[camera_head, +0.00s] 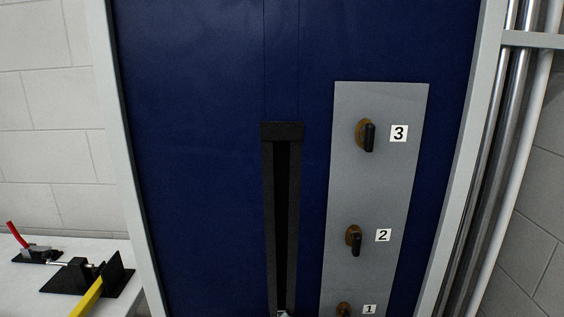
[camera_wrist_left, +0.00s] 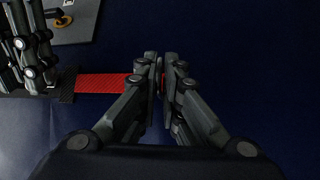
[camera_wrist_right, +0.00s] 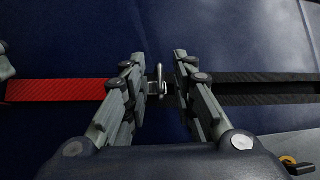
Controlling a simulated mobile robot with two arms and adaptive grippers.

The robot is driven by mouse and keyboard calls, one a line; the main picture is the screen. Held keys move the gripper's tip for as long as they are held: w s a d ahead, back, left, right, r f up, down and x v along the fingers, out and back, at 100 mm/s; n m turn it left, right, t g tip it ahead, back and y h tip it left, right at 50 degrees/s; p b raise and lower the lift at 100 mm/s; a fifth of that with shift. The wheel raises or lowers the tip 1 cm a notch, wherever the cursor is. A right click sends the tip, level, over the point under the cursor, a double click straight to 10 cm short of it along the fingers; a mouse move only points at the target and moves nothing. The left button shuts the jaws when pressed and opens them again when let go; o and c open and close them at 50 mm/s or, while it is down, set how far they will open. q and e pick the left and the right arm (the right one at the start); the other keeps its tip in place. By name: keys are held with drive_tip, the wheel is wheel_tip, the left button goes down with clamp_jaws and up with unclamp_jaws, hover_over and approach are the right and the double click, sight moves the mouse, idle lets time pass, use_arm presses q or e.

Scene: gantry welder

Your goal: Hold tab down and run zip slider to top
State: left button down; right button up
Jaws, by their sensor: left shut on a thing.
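The zip's black-edged track (camera_head: 268,190) runs vertically on a blue panel. A wide black band (camera_head: 282,131) caps its top. The metal slider (camera_wrist_right: 157,85) is between my right gripper's fingers (camera_wrist_right: 160,75), which stand apart on either side of it; contact is not clear. A bit of metal shows at the head view's bottom edge (camera_head: 283,313). The red strip, the tab (camera_wrist_left: 103,82), lies below the slider. My left gripper (camera_wrist_left: 160,75) is shut on the tab; the fingers hide the gripped part. Neither gripper shows in the head view.
A grey plate (camera_head: 376,190) with protruding knobs numbered 1, 2 and 3 stands right of the track. White frame posts (camera_head: 128,160) border the panel. Pipes (camera_head: 510,140) run at the right. A white table (camera_head: 70,255) with toggle clamps is at lower left.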

clamp_jaws()
drive_tip(key=shift+r, duration=0.1)
drive_tip(key=shift+r, duration=16.05)
drive_tip(key=shift+d, duration=0.1)
drive_tip(key=o, duration=0.6)
unclamp_jaws()
drive_tip(key=shift+c, duration=0.2)
